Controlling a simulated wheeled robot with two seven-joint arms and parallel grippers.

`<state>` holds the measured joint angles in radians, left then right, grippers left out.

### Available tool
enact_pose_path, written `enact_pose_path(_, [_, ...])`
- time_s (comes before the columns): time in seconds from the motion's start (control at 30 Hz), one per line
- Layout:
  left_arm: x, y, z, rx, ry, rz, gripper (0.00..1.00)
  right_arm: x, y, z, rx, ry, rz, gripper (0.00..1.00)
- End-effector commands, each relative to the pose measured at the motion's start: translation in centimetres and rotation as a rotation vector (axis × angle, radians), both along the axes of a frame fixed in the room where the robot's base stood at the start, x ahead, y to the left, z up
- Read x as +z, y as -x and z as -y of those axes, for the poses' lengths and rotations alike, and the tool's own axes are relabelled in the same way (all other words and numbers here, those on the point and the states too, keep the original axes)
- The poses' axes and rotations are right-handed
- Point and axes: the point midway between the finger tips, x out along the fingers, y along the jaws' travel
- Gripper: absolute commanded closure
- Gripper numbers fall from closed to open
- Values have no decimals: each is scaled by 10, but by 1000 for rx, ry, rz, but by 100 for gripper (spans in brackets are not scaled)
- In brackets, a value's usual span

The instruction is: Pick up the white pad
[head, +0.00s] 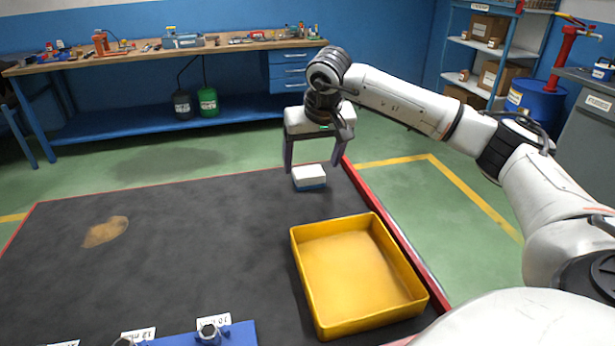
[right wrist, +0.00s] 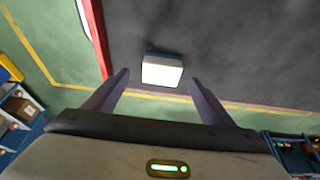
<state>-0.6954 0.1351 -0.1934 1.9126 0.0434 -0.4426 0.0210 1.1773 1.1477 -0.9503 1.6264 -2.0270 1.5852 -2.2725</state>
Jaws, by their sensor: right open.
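The white pad (head: 309,175) is a small block with a white top and a blue lower part. It lies on the dark mat (head: 190,230) near the mat's far right corner. It also shows in the right wrist view (right wrist: 162,70), just beyond the fingertips and between their lines. My right gripper (head: 313,170) is open and empty, pointing down over the pad, with a finger to either side in the head view. In the right wrist view the fingers (right wrist: 158,76) stand apart with nothing between them. My left gripper is not in view.
A yellow tray (head: 298,262) stands empty on the mat, nearer than the pad. A blue holder (head: 238,335) with labelled sockets is at the near edge. A brown stain (head: 105,232) marks the mat at left. A red edge strip (head: 400,245) runs along the right side.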

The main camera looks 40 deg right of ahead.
Motion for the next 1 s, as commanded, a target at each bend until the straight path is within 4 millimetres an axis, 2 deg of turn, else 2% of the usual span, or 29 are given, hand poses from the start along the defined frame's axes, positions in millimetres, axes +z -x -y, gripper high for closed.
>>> enact_pose_path(0.3, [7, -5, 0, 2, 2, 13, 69, -41, -13, 5, -1, 0, -2, 23])
enact_pose_path(0.6, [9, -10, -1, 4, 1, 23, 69, -46, -15, 6, 0, 1, 0, 23])
enact_pose_path(0.87, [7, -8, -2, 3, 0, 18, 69, -45, -15, 6, -1, 0, 0, 67])
enact_pose_path(1.0, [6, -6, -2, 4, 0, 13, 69, -45, -15, 6, -1, 0, 0, 68])
